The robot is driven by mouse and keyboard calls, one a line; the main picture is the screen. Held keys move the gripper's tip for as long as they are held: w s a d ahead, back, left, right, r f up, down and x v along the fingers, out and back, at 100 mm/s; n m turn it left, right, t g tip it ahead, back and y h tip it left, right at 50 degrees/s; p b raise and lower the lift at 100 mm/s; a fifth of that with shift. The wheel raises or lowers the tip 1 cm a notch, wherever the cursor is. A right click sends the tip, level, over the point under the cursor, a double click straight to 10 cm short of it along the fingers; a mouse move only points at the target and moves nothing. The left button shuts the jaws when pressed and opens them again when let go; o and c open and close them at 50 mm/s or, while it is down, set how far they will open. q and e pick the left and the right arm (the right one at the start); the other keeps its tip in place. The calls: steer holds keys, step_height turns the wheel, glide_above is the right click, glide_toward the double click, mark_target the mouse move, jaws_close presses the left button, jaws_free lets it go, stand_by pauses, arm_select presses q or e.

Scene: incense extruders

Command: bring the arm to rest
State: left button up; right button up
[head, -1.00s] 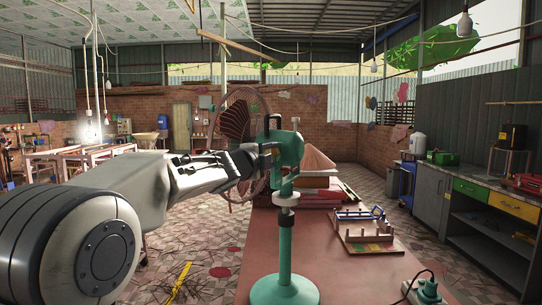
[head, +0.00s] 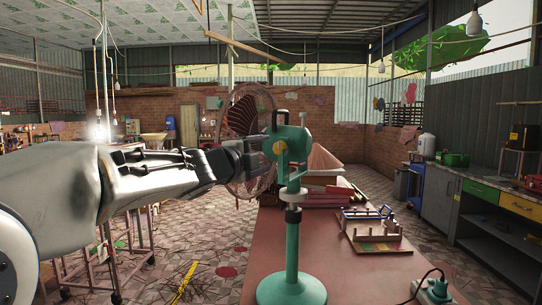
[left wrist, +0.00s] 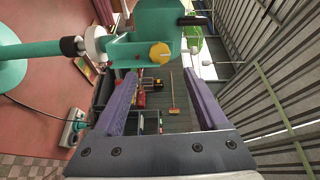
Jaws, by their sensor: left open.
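My left arm reaches in from the left in the head view, held nearly level. Its left gripper (head: 262,150) is beside the upper part of a teal standing fan (head: 290,235) and overlaps its housing in the picture. In the left wrist view the two purple fingers (left wrist: 160,88) are spread apart with nothing between them. The fan's teal body with a yellow knob (left wrist: 160,53) lies across the top of that view, beyond the fingertips. Whether the gripper touches the fan I cannot tell. My right gripper is not in view.
The fan stands on a reddish table (head: 345,280). A workbench (head: 490,200) lines the right wall. Tiled floor lies left of the table.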

arm_select(q)
steer(key=shift+s+a, duration=0.25)
steer(key=shift+s, duration=0.35)
steer(key=s+d+f+n+g+y, duration=0.1)
steer(key=s+f+n+g+y, duration=0.25)
steer(key=s+f+n, duration=0.6)
steer(key=s+d+f+n+g+y, duration=0.15)
steer(key=s+f+g, duration=0.45)
steer(key=f, duration=0.9)
steer(key=s+a+f+n+g, duration=0.1)
steer(key=s+f+g, duration=0.1)
steer(key=s, duration=0.5)
steer(key=s+a+f+n+g+y, duration=0.1)
steer(key=s+f+n+g, duration=0.1)
steer(key=s+f, duration=0.3)
steer(key=s+f+n+g+p, duration=0.1)
steer(key=s+f, duration=0.3)
steer(key=s, duration=0.7)
steer(key=shift+s+a+g+y, duration=0.15)
steer(key=shift+a+g+y, duration=0.25)
steer(key=shift+g, duration=0.45)
